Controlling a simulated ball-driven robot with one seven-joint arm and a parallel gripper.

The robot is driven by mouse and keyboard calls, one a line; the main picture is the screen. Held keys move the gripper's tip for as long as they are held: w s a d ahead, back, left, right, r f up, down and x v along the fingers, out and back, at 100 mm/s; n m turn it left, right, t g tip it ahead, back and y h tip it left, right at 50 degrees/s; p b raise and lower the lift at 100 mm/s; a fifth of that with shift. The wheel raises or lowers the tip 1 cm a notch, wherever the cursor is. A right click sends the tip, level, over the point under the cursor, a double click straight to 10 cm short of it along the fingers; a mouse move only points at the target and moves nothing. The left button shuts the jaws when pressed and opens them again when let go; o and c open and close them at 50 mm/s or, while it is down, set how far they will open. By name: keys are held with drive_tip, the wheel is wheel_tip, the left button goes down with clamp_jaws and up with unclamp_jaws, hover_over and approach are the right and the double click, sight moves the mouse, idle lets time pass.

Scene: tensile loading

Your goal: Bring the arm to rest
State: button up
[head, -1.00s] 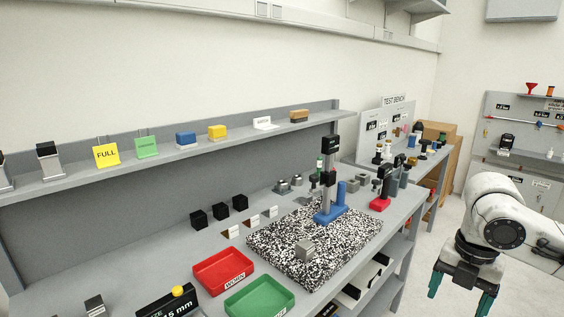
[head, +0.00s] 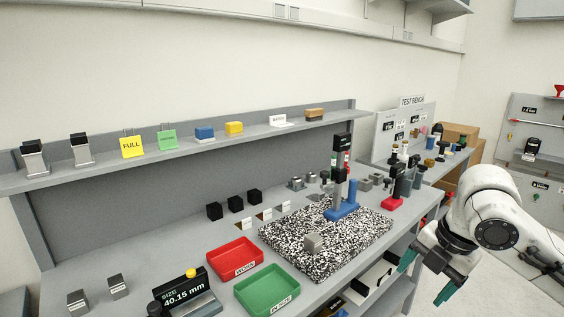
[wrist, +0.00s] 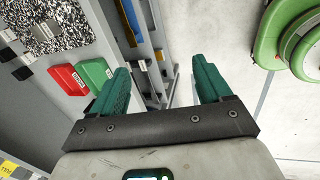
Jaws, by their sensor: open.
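My gripper (head: 428,279) is at the right of the head view, off the front edge of the bench, with its two green fingers apart and nothing between them. The wrist view also shows the open green fingers (wrist: 160,88), with the bench's lower shelves and the floor beyond them. My white arm comes in from the right edge of the head view. The gripper touches nothing that I can see.
The bench carries a red tray (head: 235,262), a green tray (head: 268,290), a speckled slab (head: 290,243) and a blue-based stand (head: 342,212). A size display (head: 185,290) stands at the front left. A shelf (head: 190,161) runs behind. Open floor lies right of the bench.

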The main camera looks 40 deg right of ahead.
drive_tip(key=w+a+r+m+t+y, duration=0.2)
drive_tip(key=w+a+m+t, duration=0.2)
drive_tip(key=w+a, duration=0.75)
drive_tip(key=w+a+f+m+t+y, duration=0.1)
drive_tip(key=w+a+f+m+y, duration=0.1)
drive_tip(key=a+f+m, duration=0.6)
drive_tip(key=s+a+f+m+g+h, duration=0.1)
drive_tip(key=s+a+f+m+g, duration=0.15)
drive_tip(key=s+f, duration=0.35)
drive_tip(key=s+a+f+m+g, duration=0.1)
drive_tip(key=s+a+f, duration=0.2)
drive_tip(key=s+f, duration=0.35)
drive_tip(key=s+d+f+m+g+h, duration=0.3)
drive_tip(key=s+f, duration=0.6)
drive_tip(key=s, duration=0.3)
drive_tip(key=shift+d+f, duration=0.1)
